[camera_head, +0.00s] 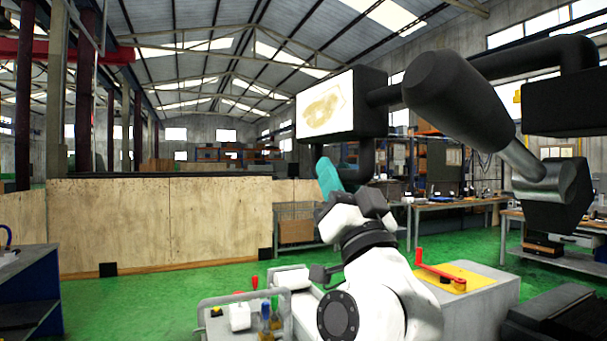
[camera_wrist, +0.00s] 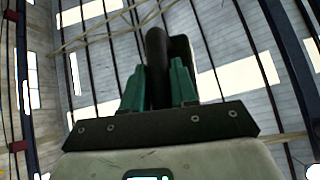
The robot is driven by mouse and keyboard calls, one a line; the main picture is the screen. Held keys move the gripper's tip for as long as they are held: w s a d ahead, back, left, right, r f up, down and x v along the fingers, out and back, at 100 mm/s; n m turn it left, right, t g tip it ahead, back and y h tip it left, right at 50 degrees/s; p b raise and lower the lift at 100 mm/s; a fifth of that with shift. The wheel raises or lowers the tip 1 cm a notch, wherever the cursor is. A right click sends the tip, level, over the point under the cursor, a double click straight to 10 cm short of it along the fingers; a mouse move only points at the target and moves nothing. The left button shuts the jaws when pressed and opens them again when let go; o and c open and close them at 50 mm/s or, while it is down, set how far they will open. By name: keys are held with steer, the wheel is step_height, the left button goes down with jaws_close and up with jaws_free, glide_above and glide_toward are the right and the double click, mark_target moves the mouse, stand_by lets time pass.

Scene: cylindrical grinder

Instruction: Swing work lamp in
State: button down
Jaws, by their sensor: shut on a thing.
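A black box with a pale front face and a tan patch (camera_head: 326,106) hangs at upper centre in the head view. I take it for the work lamp head, but cannot be sure. A black curved bar (camera_head: 367,155) shows under it. My gripper (camera_head: 328,174), with teal fingers, is raised at this bar. In the wrist view my gripper (camera_wrist: 159,85) has its two fingers on either side of a dark upright bar (camera_wrist: 157,55), shut on it. A dark block stands behind the bar. The exact contact is hidden in the head view.
A large black cylindrical handle (camera_head: 462,92) on a grey metal neck fills the near upper right. A small cart with tools (camera_head: 243,318) and a grey block with a red crank (camera_head: 440,270) stand below. A plywood barrier (camera_head: 160,225) stands left. Green floor is open between.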

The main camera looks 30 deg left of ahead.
steer(key=shift+w+d+m+t+h+p, duration=0.3)
steer(key=shift+w+d+m+t+h, duration=0.5)
steer(key=shift+w+d+t+h, duration=0.55)
steer(key=shift+w, duration=0.15)
steer(key=c, duration=1)
jaws_free()
steer(key=shift+w, duration=0.1)
steer(key=b+v, duration=0.3)
steer(key=v, duration=0.8)
steer(key=shift+r, duration=0.15)
